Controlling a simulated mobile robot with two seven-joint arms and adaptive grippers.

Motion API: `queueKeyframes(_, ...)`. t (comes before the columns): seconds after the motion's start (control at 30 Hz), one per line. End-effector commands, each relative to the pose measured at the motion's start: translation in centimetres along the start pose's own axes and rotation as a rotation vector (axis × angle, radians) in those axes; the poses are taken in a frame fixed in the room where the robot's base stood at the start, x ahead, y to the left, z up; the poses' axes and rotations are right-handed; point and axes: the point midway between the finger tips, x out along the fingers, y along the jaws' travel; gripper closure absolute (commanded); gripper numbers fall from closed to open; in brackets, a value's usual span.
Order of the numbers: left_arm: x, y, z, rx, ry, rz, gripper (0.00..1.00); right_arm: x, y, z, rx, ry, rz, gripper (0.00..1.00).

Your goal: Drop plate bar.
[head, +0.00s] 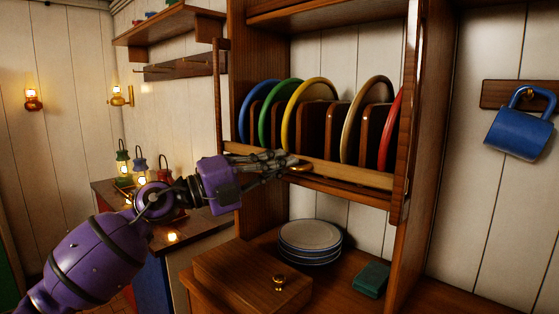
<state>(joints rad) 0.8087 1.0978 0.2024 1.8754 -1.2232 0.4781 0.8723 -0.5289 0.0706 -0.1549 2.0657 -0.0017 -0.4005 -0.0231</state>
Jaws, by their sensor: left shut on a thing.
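The plate bar (350,173) is a light wooden rail running across the front of the plate rack, in front of the lower edges of the plates. A blue plate (262,97), a green plate (275,113), a yellow plate (309,88), a tan plate (374,90) and a red plate (394,125) stand upright behind it between dark wooden dividers. My left gripper (297,162) reaches in from the left and is shut at the bar, near its middle. Its fingers hide part of the bar, and a small brass-coloured piece shows at their tips. My right gripper is out of view.
Below the rack, a stack of pale plates (310,237), a green block (371,279) and a wooden box (250,272) with a brass knob stand on the counter. Lit lanterns (141,166) stand at left. A blue mug (520,128) hangs at right.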

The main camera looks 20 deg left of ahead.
Motion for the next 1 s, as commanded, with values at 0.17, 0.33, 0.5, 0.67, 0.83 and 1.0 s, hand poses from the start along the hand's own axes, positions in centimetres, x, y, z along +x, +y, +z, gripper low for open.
queueKeyframes(0.17,0.0,1.0,-0.2,-0.011,0.005,0.017,1.0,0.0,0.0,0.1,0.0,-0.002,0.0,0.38)
queueKeyframes(0.33,0.0,1.1,-0.2,-0.011,0.006,0.019,0.76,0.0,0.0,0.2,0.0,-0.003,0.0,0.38)
queueKeyframes(0.5,0.0,0.8,-0.1,-0.007,0.004,0.014,0.71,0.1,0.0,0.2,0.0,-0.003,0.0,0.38)
queueKeyframes(0.67,-0.1,0.6,-0.1,-0.005,0.003,0.012,0.71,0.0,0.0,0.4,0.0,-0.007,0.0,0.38)
queueKeyframes(0.83,-1.4,0.7,0.0,-0.007,0.001,0.012,0.71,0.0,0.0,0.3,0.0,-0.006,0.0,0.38)
queueKeyframes(1.0,-4.6,0.8,0.0,-0.008,0.0,0.014,0.71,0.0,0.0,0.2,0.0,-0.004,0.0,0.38)
